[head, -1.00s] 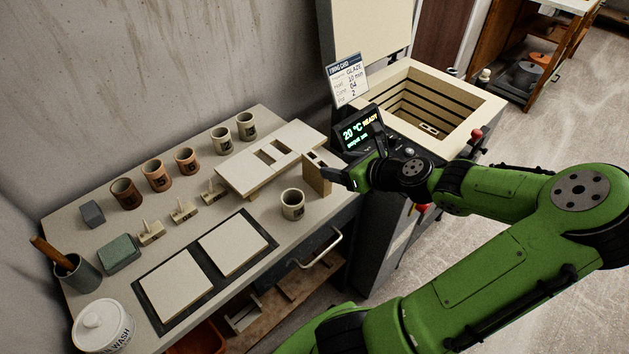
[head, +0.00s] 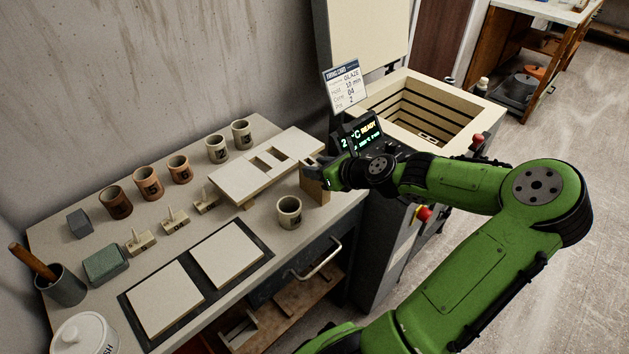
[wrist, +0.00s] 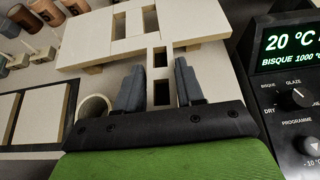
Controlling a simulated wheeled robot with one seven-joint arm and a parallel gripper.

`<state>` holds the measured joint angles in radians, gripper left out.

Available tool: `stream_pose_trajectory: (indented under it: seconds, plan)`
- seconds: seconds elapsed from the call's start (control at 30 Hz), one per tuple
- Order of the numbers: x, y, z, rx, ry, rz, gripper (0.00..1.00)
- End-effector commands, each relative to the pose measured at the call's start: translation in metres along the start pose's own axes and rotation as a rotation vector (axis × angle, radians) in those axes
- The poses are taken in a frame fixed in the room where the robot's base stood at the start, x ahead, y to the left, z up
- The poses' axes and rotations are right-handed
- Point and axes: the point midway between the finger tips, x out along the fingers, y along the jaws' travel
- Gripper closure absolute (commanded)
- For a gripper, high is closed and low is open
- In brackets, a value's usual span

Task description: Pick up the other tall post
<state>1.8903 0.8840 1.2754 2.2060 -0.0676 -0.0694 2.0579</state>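A tall beige post (head: 317,192) stands upright on the bench at its right end, beside a pale kiln shelf (head: 235,182). My gripper (head: 312,166) is at the top of this post. In the wrist view, the post's top with two square holes (wrist: 161,76) lies between my gripper's two dark fingers (wrist: 161,80). The fingers stand one on each side of it, apparently with a slim gap, so I see the gripper as open. The post's lower part is hidden in the wrist view. A similar holed piece (head: 428,137) shows inside the kiln.
A beige cup (head: 289,212) stands close left of the post; its rim also shows in the wrist view (wrist: 92,103). The open kiln (head: 476,112) and its control panel (head: 362,136) are to the right. Several cups and small cone stands fill the bench's left.

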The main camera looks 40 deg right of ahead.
Motion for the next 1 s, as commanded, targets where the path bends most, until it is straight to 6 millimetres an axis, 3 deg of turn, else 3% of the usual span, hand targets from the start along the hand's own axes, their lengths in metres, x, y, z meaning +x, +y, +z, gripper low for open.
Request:
stream_pose_trajectory:
  seconds: [0.03, 0.13, 0.53, 0.83, 1.0]
  plan:
    - [0.000, 0.000, 0.000, 0.000, 0.001, 0.000, 0.84]
    - [0.000, 0.000, 0.000, 0.000, 0.001, 0.000, 1.00]
    - [-0.002, 0.000, 0.004, -0.001, 0.000, 0.000, 1.00]
    - [-0.037, -0.001, 0.068, -0.004, 0.001, -0.004, 1.00]
    - [-0.048, 0.000, 0.088, -0.001, 0.000, -0.001, 1.00]
